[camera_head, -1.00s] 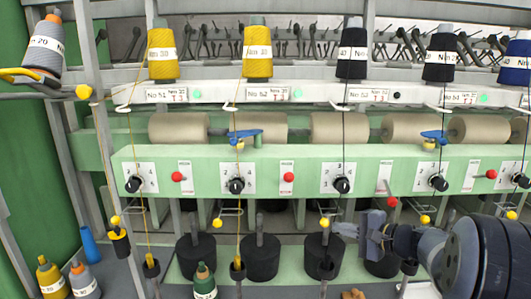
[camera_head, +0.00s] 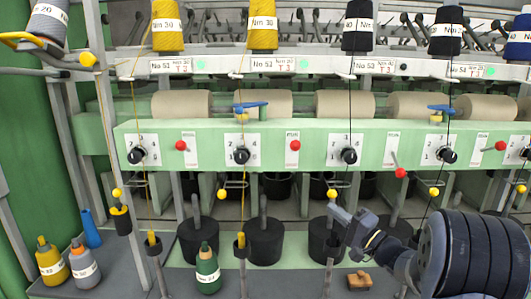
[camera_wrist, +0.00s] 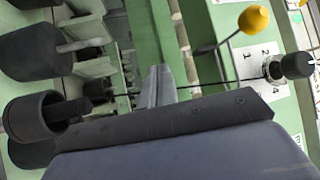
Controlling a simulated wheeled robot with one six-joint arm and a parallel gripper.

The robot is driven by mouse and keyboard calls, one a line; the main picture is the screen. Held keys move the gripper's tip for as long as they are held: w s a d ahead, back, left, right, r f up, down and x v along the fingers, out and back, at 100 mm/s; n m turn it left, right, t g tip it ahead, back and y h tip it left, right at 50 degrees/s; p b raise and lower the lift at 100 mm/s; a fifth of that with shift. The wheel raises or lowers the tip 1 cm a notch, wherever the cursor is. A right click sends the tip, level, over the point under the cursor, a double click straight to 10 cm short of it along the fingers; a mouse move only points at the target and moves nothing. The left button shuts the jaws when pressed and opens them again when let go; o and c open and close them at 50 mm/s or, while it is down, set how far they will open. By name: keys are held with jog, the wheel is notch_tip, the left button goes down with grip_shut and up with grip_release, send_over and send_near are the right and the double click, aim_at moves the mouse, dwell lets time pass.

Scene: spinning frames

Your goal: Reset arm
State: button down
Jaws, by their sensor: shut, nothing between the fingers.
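My gripper (camera_head: 338,212) is at the lower right in the head view, at the end of my dark arm. It is shut and empty, in front of the lower part of the spinning frame (camera_head: 290,170). In the wrist view my gripper (camera_wrist: 157,85) shows as grey fingers close together at the middle. A black knob (camera_wrist: 295,64) and a yellow ball (camera_wrist: 254,19) lie to its right there, and black cylinders (camera_wrist: 30,52) lie to its left.
Yarn cones (camera_head: 259,24) stand along the top rail. Knobs (camera_head: 242,155) and red levers (camera_head: 295,146) line the green panel. Below are black weights (camera_head: 264,241), a green bobbin (camera_head: 208,270), yellow and grey bobbins (camera_head: 51,262) and a brown wooden piece (camera_head: 360,280).

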jog(key=shift+w+f+n+y, duration=0.4)
jog(key=shift+f, duration=0.05)
jog(key=shift+w+d+r+b, duration=0.15)
jog(key=shift+w+d+b, duration=0.05)
jog(key=shift+d, duration=0.45)
jog(key=shift+w+d+r+b, duration=0.15)
jog(key=shift+d+r, duration=0.05)
jog(key=shift+d, duration=0.4)
jog(key=shift+w+d+r+b, duration=0.15)
jog(key=shift+w+d+b, duration=0.05)
jog(key=shift+d, duration=0.45)
jog(key=shift+a, duration=0.1)
